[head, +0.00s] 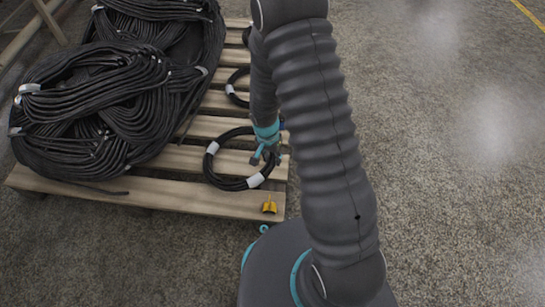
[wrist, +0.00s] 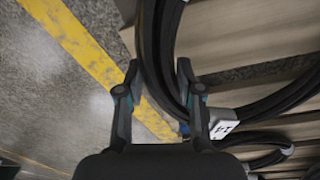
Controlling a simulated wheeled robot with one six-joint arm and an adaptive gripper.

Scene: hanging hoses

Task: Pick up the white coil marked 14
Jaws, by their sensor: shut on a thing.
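A small black hose coil (head: 210,171) with white bands lies at or just over the pallet's front right part. I see no white coil; only the bands are white. In the wrist view the black hose (wrist: 152,40) runs between the two fingers, and a white tag (wrist: 224,128) beside the right finger bears a dark mark that may read 14. My gripper (head: 265,157) is at the coil's right side, shut on its hose; it also shows in the wrist view (wrist: 160,75). I cannot tell whether the coil is clear of the slats.
A wooden pallet (head: 195,196) carries large black hose bundles (head: 95,115) at left. Another small coil (head: 238,76) lies behind. A yellow piece (head: 269,205) sits at the pallet's front right corner. The concrete floor at right is clear.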

